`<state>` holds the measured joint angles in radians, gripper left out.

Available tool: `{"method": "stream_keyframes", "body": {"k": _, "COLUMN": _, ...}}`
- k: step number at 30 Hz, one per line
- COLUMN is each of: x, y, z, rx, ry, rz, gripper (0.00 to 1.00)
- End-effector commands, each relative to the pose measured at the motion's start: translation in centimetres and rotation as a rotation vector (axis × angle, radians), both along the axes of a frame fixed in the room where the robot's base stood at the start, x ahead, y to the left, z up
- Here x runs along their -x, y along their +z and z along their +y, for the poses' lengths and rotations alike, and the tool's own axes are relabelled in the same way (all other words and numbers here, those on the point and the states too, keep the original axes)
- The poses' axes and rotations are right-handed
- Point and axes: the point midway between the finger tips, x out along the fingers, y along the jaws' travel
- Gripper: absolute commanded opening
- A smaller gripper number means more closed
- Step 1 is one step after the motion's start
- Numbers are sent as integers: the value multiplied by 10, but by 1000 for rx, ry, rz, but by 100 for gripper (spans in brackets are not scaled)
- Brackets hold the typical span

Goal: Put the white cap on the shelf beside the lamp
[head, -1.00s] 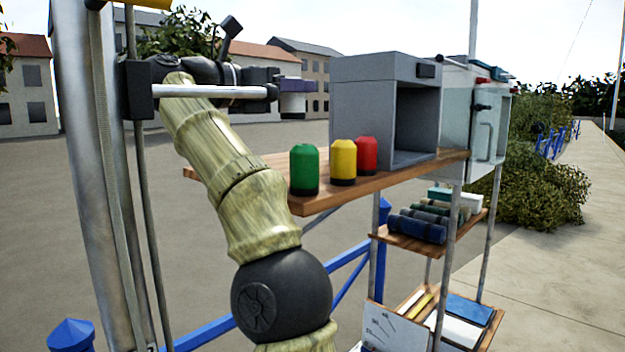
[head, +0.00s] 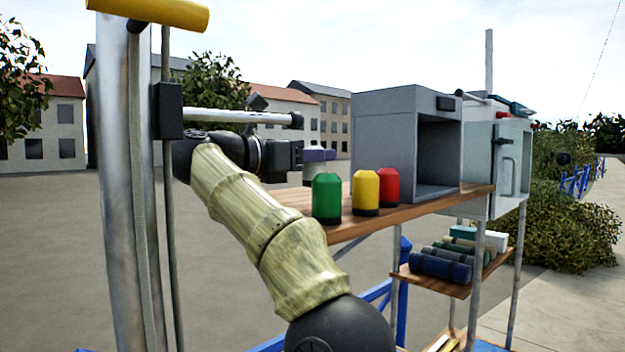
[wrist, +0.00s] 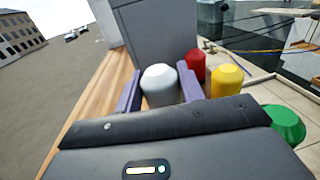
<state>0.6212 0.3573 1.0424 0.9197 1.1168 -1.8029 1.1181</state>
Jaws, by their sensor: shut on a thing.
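My gripper (head: 318,154), with purple fingers, is shut on the white cap (wrist: 160,85), a rounded pale piece standing upright between the fingertips in the wrist view. A green (head: 326,200), a yellow (head: 365,193) and a red (head: 389,188) rounded piece with dark bases stand in a row on the shelf. I cannot tell which thing is the lamp.
A grey open-fronted box (head: 400,145) stands on the shelf behind the row. A pale cabinet (head: 510,160) is to its right. A lower shelf (head: 430,284) holds several rolled bundles. A metal mast (head: 138,200) rises at the left. Bare shelf shows left of the box in the wrist view.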

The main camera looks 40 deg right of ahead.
Motion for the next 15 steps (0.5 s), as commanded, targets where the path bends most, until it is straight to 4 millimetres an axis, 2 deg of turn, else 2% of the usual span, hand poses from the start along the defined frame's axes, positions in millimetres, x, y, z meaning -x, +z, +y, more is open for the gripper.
{"method": "stream_keyframes", "body": {"k": 5, "x": 0, "y": -3, "z": 0, "rx": 1, "ry": -1, "rz": 1, "gripper": 16}}
{"method": "stream_keyframes", "body": {"k": 15, "x": 1, "y": -36, "z": 0, "rx": 1, "ry": -2, "rz": 1, "gripper": 16}}
